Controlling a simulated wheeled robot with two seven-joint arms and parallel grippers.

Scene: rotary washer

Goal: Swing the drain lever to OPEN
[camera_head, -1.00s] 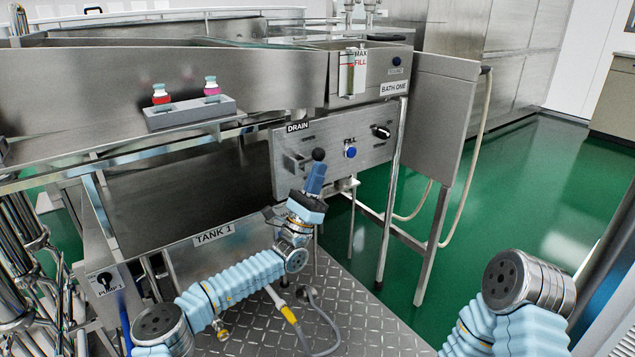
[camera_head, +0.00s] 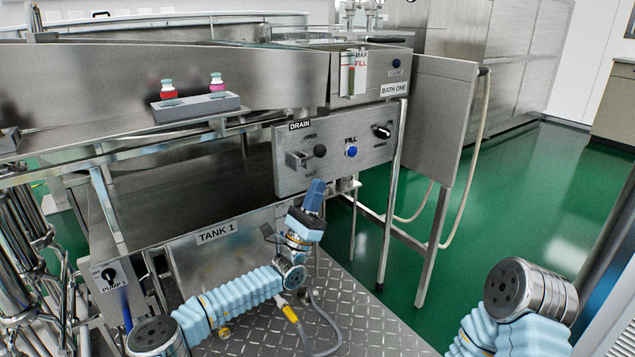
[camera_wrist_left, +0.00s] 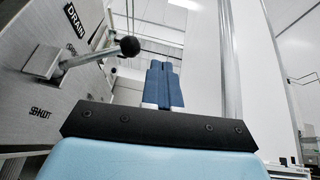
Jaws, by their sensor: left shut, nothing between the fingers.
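The drain lever's black ball knob (camera_head: 320,151) sits at the left part of the grey control panel (camera_head: 362,160), under the DRAIN label (camera_head: 299,125). In the left wrist view the lever (camera_wrist_left: 92,57) runs from its bracket (camera_wrist_left: 43,62) toward the right, ending in the knob. A SHUT mark (camera_wrist_left: 40,112) shows below the bracket there. I cannot tell which mark the lever lines up with. My left gripper (camera_head: 316,186) has its blue fingers together and empty, below the knob and apart from it. The fingers also show in the left wrist view (camera_wrist_left: 164,70), right of the knob. My right gripper is out of view.
The blue FILL button (camera_head: 351,152) and a black rotary knob (camera_head: 381,131) are right of the lever. A TANK 1 front (camera_head: 216,233) is at lower left. A leg frame (camera_head: 390,195) stands right of the panel. Green floor (camera_head: 500,210) is open beyond it.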

